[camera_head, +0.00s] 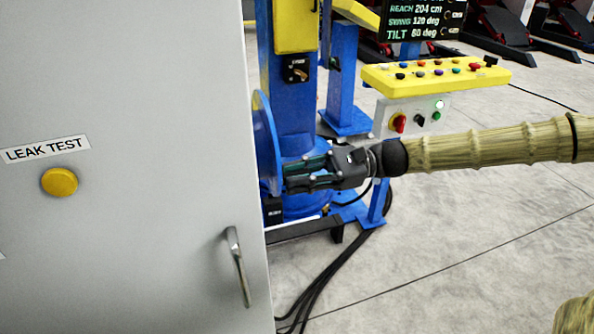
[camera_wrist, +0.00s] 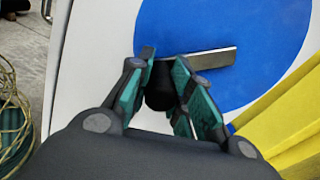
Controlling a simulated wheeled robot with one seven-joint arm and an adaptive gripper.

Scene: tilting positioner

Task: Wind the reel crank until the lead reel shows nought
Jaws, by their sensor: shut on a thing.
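The reel is a blue disc (camera_head: 266,140), seen nearly edge-on in the head view beside the blue column. In the wrist view the blue disc (camera_wrist: 235,25) fills the top middle. A flat metal crank arm (camera_wrist: 212,60) lies across it and runs to a black knob (camera_wrist: 159,90). My gripper (camera_head: 288,178) reaches in from the right at the disc. In the wrist view my gripper's green-padded fingers (camera_wrist: 162,66) are shut on the knob, one on each side. A dark display (camera_head: 420,20) reads reach 204 cm, 120 deg and tilt 60 deg; its top is cut off.
A grey cabinet (camera_head: 130,240) with a "LEAK TEST" label, yellow button and handle (camera_head: 237,265) fills the left, close to my gripper. A yellow button console (camera_head: 435,78) stands behind my arm. Black cables (camera_head: 330,275) lie on the floor; floor at right is mostly clear.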

